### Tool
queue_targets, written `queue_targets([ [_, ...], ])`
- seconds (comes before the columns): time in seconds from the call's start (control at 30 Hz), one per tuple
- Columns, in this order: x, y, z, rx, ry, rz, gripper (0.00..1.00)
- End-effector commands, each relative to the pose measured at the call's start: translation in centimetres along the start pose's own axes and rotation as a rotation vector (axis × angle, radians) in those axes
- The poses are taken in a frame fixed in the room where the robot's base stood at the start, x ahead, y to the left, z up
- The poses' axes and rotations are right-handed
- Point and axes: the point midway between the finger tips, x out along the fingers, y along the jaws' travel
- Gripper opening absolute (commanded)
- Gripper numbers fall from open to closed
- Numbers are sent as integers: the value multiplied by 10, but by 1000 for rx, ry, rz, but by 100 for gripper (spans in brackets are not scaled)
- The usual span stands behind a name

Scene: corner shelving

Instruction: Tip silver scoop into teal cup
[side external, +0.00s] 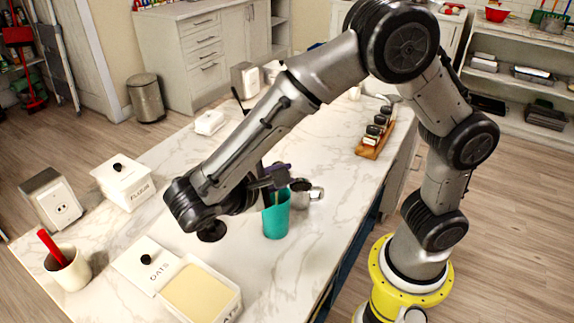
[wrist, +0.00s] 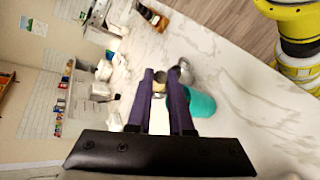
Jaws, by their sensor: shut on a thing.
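The teal cup (side external: 275,218) stands upright on the marble counter. In the wrist view the teal cup (wrist: 203,112) shows beside the right finger, partly covered by it. My gripper (side external: 284,181) is above and close to the cup's rim, its purple fingers spread around a held thing. In the wrist view, my gripper (wrist: 162,80) has a small pale yellowish patch between the fingertips. The held thing appears to be the silver scoop, mostly hidden by the fingers; its tilt cannot be told. A shiny metal piece (side external: 316,193) shows just right of the cup; I cannot tell whether it belongs to the scoop.
An open white container (side external: 233,306) with beige contents stands at the front, beside its OATS lid (side external: 135,262). A flour canister (side external: 125,187) and a white cup (side external: 72,278) with a red utensil are left. A wooden spice tray (side external: 368,152) is behind right. Counter right of the cup is clear.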

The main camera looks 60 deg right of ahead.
Motion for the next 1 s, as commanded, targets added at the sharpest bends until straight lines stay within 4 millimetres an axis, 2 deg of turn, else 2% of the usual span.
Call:
queue_targets([
  [1.0,-13,-54,-31,-2,-245,427,0],
])
